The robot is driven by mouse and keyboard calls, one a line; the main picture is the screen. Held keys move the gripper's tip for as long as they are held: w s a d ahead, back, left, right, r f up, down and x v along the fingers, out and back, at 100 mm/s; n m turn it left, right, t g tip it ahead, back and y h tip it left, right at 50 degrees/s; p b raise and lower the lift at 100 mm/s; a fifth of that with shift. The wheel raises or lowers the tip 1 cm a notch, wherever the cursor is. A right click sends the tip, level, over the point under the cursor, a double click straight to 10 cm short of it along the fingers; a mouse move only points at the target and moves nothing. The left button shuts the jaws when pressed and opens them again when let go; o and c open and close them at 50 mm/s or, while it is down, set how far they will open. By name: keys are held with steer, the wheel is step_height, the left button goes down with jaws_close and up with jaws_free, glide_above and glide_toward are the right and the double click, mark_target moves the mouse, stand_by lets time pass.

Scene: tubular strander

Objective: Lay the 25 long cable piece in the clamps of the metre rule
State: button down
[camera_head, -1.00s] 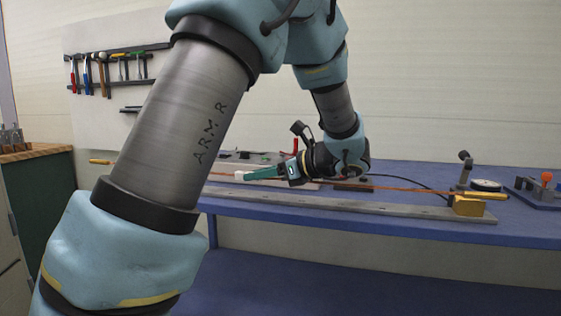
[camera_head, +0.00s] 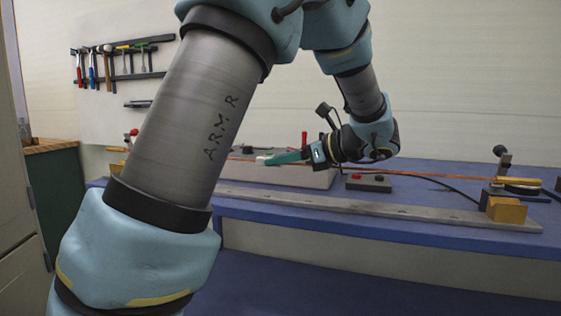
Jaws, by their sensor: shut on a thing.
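The cable piece (camera_head: 420,176) is a long copper-coloured strand with a yellow right end (camera_head: 518,181). A yellow bit at far left (camera_head: 117,149) looks like its other end. The middle left stretch is hidden behind my arm. My gripper (camera_head: 268,159), green with pale fingertips, is shut on the cable and holds it above the bench. The metre rule (camera_head: 350,205) is a long grey bar along the bench's front edge. A yellow block (camera_head: 506,209) sits at its right end. A dark lever clamp (camera_head: 499,168) stands behind that block; the cable end overlaps it in view, contact unclear.
The blue bench (camera_head: 440,228) carries a pale box (camera_head: 285,174) behind the gripper and a grey control box (camera_head: 368,182) with a red button. A black lead curves behind the cable. Tools hang on the wall rack (camera_head: 120,62). A green cabinet (camera_head: 58,190) stands at left.

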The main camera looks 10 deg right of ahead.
steer(key=shift+f+b, duration=2.05)
steer(key=shift+b, duration=0.2)
steer(key=c, duration=0.5)
jaws_free()
steer(key=shift+c, duration=0.2)
